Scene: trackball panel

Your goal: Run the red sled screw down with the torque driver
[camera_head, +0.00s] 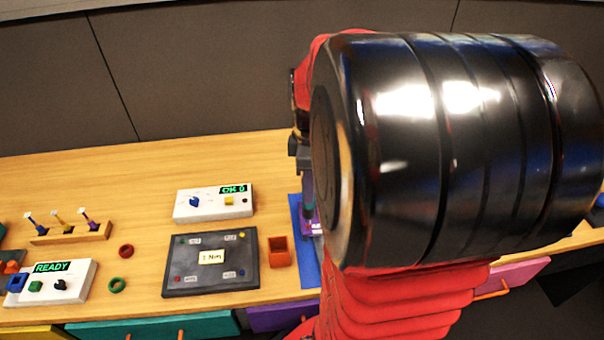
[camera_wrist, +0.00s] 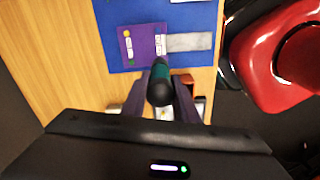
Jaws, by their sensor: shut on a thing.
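My gripper (camera_wrist: 161,95) is shut on a torque driver (camera_wrist: 160,73) with a teal and black handle. In the wrist view the driver points toward the purple sled (camera_wrist: 141,44) on the blue mat (camera_wrist: 115,12). The sled has yellow and green spots on its left side and pale labels. A red screw cannot be made out; the driver covers part of the sled's near right edge. Whether the tip touches anything is unclear. In the head view my arm hides much of the gripper; the driver (camera_head: 308,190) stands roughly upright over the blue mat (camera_head: 306,267).
A dark panel (camera_head: 172,266) labelled 1 Nm, an orange bin (camera_head: 278,260) and a white box (camera_head: 214,213) reading OK 0 stand left of the mat. Farther left are a wooden rack (camera_head: 70,235) with three tools, a READY box (camera_head: 77,287), and red (camera_head: 126,251) and green (camera_head: 117,285) rings.

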